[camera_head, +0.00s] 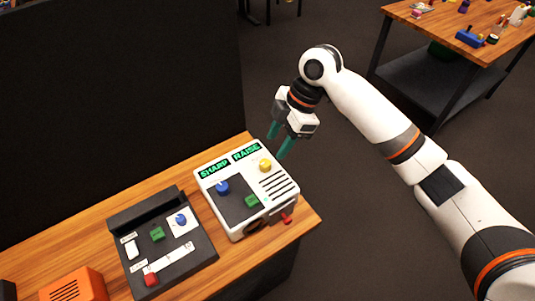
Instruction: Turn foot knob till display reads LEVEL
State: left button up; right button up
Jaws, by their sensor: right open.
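The white panel box (217,195) stands on the wooden bench near its right end. Its two displays on the top edge read SHARP (214,169) and RAISE (247,152) in green. It bears a blue knob (222,187), a yellow knob (265,165) and a green button (252,201). A small red knob (286,218) sticks out low at its front right corner. My right gripper (279,148) is open and empty, with teal fingers pointing down just beyond the box's back right edge. My left gripper is not in view.
A dark control panel (188,256) with blue, green and red controls stands left of the box. An orange box (72,285) is at the bench's front left. A black partition (110,110) rises behind the bench. Another table (488,48) with small objects stands at the upper right.

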aim_at(265, 162)
jog(key=x, duration=0.4)
jog(key=shift+w, duration=0.35)
jog(key=p+x, duration=0.1)
jog(key=x, duration=0.2)
jog(key=shift+s, duration=0.1)
jog(key=shift+f, duration=0.2)
jog(key=shift+a+f, duration=0.1)
jog(key=shift+f, duration=0.05)
jog(key=shift+c, duration=0.7)
jog(key=c, duration=0.8)
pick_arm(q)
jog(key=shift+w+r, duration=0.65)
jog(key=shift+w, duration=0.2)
pick_arm(e)
jog(key=shift+c, duration=0.2)
